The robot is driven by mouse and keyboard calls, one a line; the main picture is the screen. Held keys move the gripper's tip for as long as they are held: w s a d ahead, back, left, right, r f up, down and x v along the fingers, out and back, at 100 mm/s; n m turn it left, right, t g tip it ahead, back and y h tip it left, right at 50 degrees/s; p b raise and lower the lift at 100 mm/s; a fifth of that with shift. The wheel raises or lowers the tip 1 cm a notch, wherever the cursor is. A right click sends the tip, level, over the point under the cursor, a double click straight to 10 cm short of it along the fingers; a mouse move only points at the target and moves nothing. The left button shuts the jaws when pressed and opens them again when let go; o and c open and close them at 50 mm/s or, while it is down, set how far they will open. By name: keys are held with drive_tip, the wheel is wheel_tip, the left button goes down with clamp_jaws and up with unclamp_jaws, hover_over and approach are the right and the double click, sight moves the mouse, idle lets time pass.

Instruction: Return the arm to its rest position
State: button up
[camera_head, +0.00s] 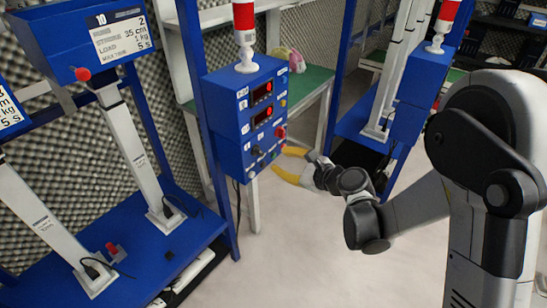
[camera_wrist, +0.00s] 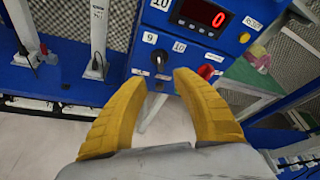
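My gripper (camera_head: 283,162) has two yellow fingers and sits just right of the lower part of the blue control box (camera_head: 228,112) in the head view. In the wrist view my gripper (camera_wrist: 163,82) has its fingers spread apart with nothing between them. Beyond the tips is the box's panel with a black rotary switch (camera_wrist: 158,62) and a red knob (camera_wrist: 206,72). A red display (camera_wrist: 202,14) there reads 0. I cannot tell the exact gap from fingertips to panel. My arm is stretched out from the right.
A blue post (camera_head: 200,130) and a blue test stand (camera_head: 150,245) are at the left. A green-topped bench (camera_head: 310,82) is behind the box, with a pink and yellow object (camera_head: 297,62) on it. Another blue stand (camera_head: 362,125) is behind my arm. The pale floor (camera_head: 290,250) in front is clear.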

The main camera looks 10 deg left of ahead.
drive_tip(key=shift+s+d, duration=0.15)
idle(0.3)
